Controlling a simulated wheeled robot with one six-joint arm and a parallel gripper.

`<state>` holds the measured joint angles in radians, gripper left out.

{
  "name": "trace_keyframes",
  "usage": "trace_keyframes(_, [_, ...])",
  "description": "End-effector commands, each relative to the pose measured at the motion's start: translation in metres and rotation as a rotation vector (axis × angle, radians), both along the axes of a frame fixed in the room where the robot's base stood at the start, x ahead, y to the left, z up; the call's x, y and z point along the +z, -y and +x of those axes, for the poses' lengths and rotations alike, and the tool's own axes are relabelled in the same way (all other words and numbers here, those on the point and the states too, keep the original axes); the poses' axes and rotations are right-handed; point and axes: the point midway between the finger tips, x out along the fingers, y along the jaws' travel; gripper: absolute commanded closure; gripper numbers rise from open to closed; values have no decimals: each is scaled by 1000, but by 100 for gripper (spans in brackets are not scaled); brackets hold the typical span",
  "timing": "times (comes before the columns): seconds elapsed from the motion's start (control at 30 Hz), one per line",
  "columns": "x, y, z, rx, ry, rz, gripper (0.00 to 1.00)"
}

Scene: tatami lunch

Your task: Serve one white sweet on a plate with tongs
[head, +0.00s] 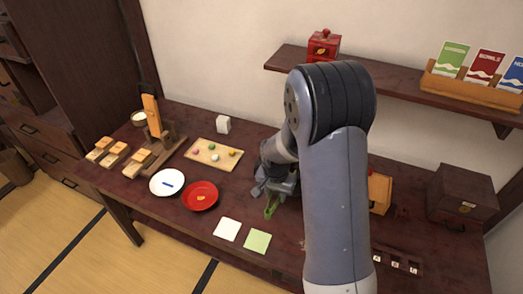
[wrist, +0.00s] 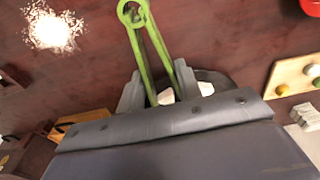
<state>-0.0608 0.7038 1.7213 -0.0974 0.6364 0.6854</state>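My gripper (head: 275,185) is over the table right of the sweets board. Its fingers (wrist: 157,92) press on both arms of the green tongs (wrist: 143,45), whose ring end points away from the hand. The tongs also show below the gripper in the head view (head: 271,207). The wooden board (head: 224,163) carries several small sweets, including a white one (head: 214,157).
A white square (head: 227,229) and a green square (head: 257,241) lie near the front edge. A dark box (head: 463,195) stands at the right. A shelf (head: 400,84) hangs above.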

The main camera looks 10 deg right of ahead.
Motion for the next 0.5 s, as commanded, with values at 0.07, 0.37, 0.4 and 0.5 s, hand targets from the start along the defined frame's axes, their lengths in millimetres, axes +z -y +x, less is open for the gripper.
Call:
trace_keyframes(0.07, [-1, 4, -3, 120, 0, 1, 69])
trace_keyframes(0.37, [-5, 13, -10, 469, 0, 0, 69])
trace_keyframes(0.4, [-5, 13, -11, 494, 0, 1, 69])
trace_keyframes(0.5, [-5, 14, -12, 535, -1, 0, 69])
